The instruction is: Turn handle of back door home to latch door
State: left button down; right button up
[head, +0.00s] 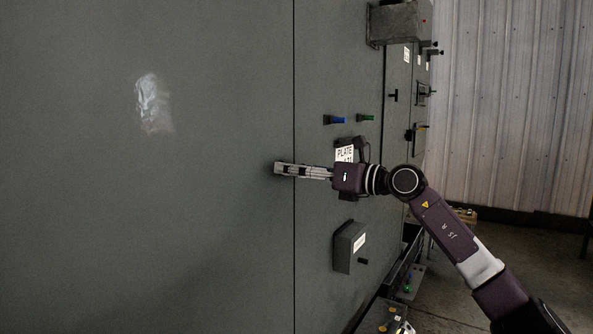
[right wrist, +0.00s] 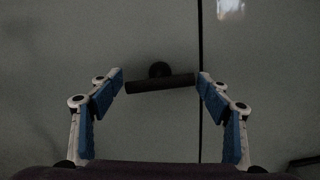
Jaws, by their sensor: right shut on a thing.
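The door handle (right wrist: 160,83) is a dark bar on a round hub against the grey panel in the right wrist view. The bar lies nearly level there, its right end slightly higher, beside a dark vertical seam. My right gripper (right wrist: 161,75) is shut on the handle, with one blue-padded finger at each end of the bar. In the head view my right gripper (head: 279,169) reaches left to the panel by the seam (head: 294,90) and hides the handle. I cannot tell whether the door sits flush. My left gripper is not in view.
A blue knob (head: 337,120) and a green knob (head: 366,118) stick out above my right gripper. A grey box (head: 346,247) juts out below. The large grey panel (head: 150,220) at left is bare, with a shiny patch.

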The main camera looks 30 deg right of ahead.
jog(key=shift+m+p, duration=8.7)
jog(key=shift+m, duration=0.3)
jog(key=o, duration=1.2)
jog(key=shift+w+a, duration=0.1)
jog(key=shift+w, duration=0.05)
jog(key=shift+c, duration=0.2)
